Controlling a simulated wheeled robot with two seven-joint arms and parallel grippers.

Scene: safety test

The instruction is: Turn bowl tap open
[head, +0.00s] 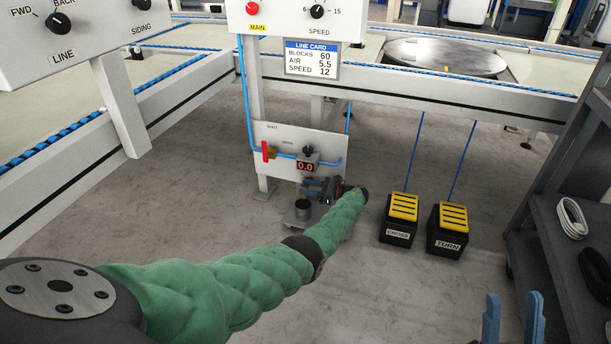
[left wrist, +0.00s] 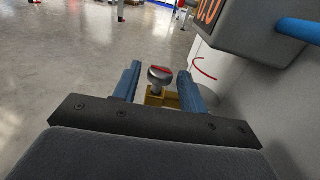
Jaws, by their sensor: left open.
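In the left wrist view, the bowl tap is a round metal knob (left wrist: 159,75) with a red mark on top, on a brass body (left wrist: 157,97). My left gripper (head: 312,188) is open at the lower part of the air panel in the head view. In the left wrist view its blue fingers stand on both sides of the knob with gaps. The tap is hidden or too small to make out in the head view. My right gripper (head: 512,318) shows two blue fingers, apart and empty, at the bottom right.
The air panel (head: 332,143) carries a red-handled valve (head: 265,150) and a display reading 0.0 (head: 306,166). A dark cup (head: 303,210) stands below. Two yellow-topped pedals, one (head: 403,207) and TURN (head: 447,217), are on the floor. A grey shelf (head: 560,240) stands right.

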